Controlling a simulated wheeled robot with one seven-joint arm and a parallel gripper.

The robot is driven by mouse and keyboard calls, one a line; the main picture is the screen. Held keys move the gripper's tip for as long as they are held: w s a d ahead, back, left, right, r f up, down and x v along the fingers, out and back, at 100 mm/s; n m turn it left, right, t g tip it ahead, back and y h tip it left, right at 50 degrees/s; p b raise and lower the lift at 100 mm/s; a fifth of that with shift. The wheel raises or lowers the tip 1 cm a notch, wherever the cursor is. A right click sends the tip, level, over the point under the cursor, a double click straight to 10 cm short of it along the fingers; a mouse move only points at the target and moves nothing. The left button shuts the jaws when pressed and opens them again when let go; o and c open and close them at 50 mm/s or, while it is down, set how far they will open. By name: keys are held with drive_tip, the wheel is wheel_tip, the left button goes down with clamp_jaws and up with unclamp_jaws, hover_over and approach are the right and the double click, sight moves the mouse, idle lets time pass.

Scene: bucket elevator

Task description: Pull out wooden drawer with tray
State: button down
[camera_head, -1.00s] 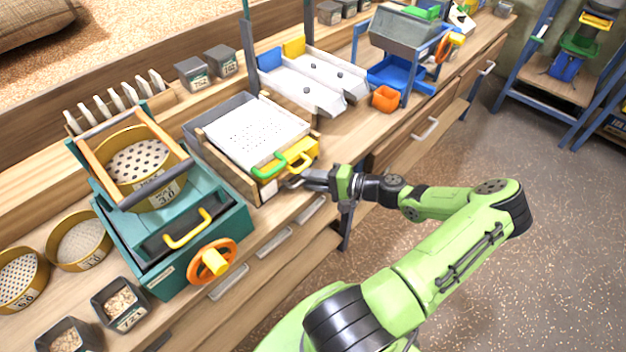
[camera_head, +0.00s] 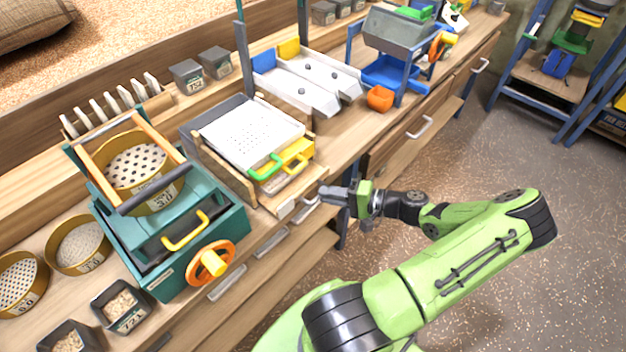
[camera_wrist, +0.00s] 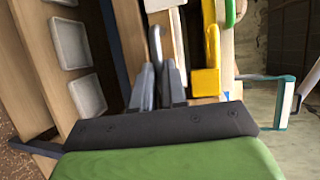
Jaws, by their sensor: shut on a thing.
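The wooden drawer (camera_head: 301,192) sticks out from the front of the screening box on the bench, with a pale label on its front. A greyish surface inside it, possibly the tray (camera_head: 274,184), shows partly under the yellow handle; I cannot make it out clearly. My gripper (camera_head: 324,193) is at the drawer's front, just past the bench edge. In the wrist view my gripper (camera_wrist: 159,78) is shut on the metal drawer handle (camera_wrist: 155,42), which runs down between the fingers. The contact itself is hidden in the head view.
A teal sieve machine (camera_head: 215,225) stands to the left. Open floor lies in front of the bench.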

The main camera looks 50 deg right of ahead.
drive_tip(key=s, duration=0.7)
drive_tip(key=shift+d, duration=0.1)
drive_tip(key=c, duration=1.4)
unclamp_jaws()
drive_tip(key=shift+c, duration=0.2)
drive_tip(key=shift+p, duration=0.3)
drive_tip(key=p+v, duration=0.2)
drive_tip(key=v, duration=1.3)
drive_tip(key=shift+s, duration=0.4)
drive_tip(key=shift+w+d+r, duration=0.1)
